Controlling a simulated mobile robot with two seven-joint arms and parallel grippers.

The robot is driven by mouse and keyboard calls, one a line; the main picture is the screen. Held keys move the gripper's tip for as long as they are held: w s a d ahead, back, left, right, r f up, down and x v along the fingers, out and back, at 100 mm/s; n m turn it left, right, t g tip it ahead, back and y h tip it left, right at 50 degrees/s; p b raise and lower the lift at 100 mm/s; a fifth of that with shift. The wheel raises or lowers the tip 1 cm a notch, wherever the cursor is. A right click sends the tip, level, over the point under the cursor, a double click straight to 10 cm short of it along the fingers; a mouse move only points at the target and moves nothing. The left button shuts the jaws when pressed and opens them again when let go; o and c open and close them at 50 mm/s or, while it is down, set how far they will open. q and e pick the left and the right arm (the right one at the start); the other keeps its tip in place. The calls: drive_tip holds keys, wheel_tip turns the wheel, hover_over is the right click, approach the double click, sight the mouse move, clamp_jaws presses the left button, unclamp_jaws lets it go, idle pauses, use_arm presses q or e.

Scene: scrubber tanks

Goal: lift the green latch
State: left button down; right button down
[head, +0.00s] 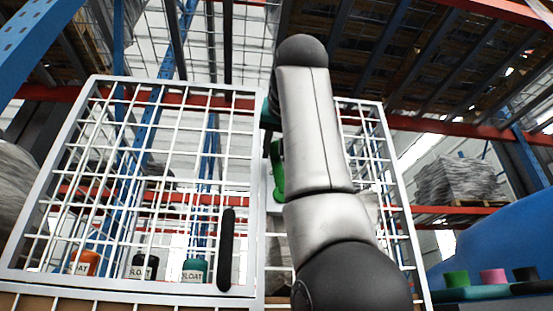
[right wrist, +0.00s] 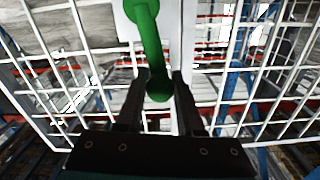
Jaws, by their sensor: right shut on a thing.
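The green latch (head: 278,172) shows in the head view just left of my right arm, at the inner edge of the white grid gate (head: 257,190). My arm hides part of it. In the right wrist view the green latch (right wrist: 150,40) hangs from a round pivot on a white plate, and its lower end lies between the dark fingers of my right gripper (right wrist: 160,88). The gripper is shut on that lower end. In the head view the right gripper is mostly hidden behind the arm. My left gripper is not in view.
A black upright handle (head: 226,250) is on the left gate. Behind its bars stand orange (head: 85,263), black (head: 144,265) and green (head: 194,270) bottles. Another grid panel (head: 402,200) stands right of my arm. Green, pink and black pieces (head: 492,276) sit at the far right.

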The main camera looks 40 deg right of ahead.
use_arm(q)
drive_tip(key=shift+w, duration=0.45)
use_arm(e)
drive_tip(key=c, duration=0.5)
unclamp_jaws()
drive_tip(key=shift+c, duration=0.2)
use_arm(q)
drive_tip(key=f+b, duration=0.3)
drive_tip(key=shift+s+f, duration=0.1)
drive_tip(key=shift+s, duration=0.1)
use_arm(e)
drive_tip(key=v, duration=1.5)
drive_tip(key=shift+s, duration=0.2)
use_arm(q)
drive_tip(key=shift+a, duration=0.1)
